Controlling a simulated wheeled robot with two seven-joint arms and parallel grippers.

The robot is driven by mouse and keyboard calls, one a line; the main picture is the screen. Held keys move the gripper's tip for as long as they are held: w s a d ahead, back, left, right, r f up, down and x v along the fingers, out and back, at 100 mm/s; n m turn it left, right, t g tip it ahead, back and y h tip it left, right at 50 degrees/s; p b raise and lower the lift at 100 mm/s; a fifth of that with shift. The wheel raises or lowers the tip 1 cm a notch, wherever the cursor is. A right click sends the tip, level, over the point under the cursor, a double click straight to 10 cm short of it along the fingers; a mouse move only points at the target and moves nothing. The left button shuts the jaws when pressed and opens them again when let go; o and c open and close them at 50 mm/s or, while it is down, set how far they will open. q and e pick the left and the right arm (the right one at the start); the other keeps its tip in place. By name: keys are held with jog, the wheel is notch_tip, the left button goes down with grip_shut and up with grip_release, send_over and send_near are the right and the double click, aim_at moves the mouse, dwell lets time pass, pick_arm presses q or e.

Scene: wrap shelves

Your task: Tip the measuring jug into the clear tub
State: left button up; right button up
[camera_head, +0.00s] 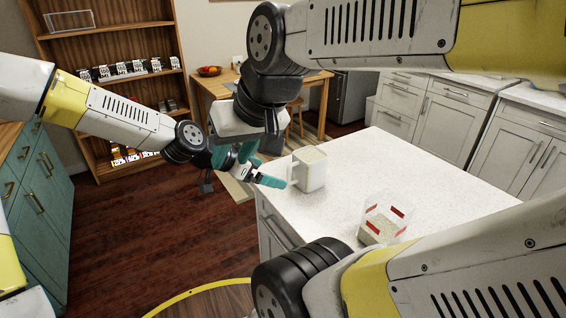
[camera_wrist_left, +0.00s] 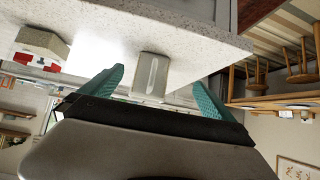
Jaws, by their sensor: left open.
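The measuring jug (camera_head: 312,173) is a whitish, upright vessel near the left edge of the pale counter, with pale contents near its rim. Its handle faces my left gripper (camera_head: 264,170). In the left wrist view the jug (camera_wrist_left: 151,76) appears between the spread teal fingers of that gripper (camera_wrist_left: 157,80), which is open, empty and apart from it. The clear tub (camera_head: 385,221) has red marks and beige contents low inside. It also shows in the left wrist view (camera_wrist_left: 40,50).
The counter (camera_head: 420,177) is clear between and behind the jug and tub. My arm link covers its near right part. A wooden shelf (camera_head: 115,60) with small packs, a table (camera_head: 212,88) with a fruit bowl, and teal cabinets (camera_head: 38,190) stand beyond the floor.

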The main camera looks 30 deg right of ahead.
aim_at(320, 158)
pick_arm(q)
jog(key=d+h, duration=0.1)
jog(key=d, duration=0.1)
jog(key=d+r+h, duration=0.1)
jog(key=d, duration=0.1)
jog(key=d+r+h, duration=0.1)
jog(key=d, duration=0.2)
jog(key=shift+w+d+r, duration=0.1)
jog(key=shift+w+r, duration=0.1)
jog(key=shift+r, duration=0.05)
jog(key=x, duration=0.7)
jog(key=shift+s+d+f, duration=0.1)
jog(key=shift+s+d, duration=0.1)
jog(key=shift+d, duration=0.1)
jog(key=c, duration=1.9)
jog(key=shift+c, duration=0.8)
jog(key=shift+r, duration=0.2)
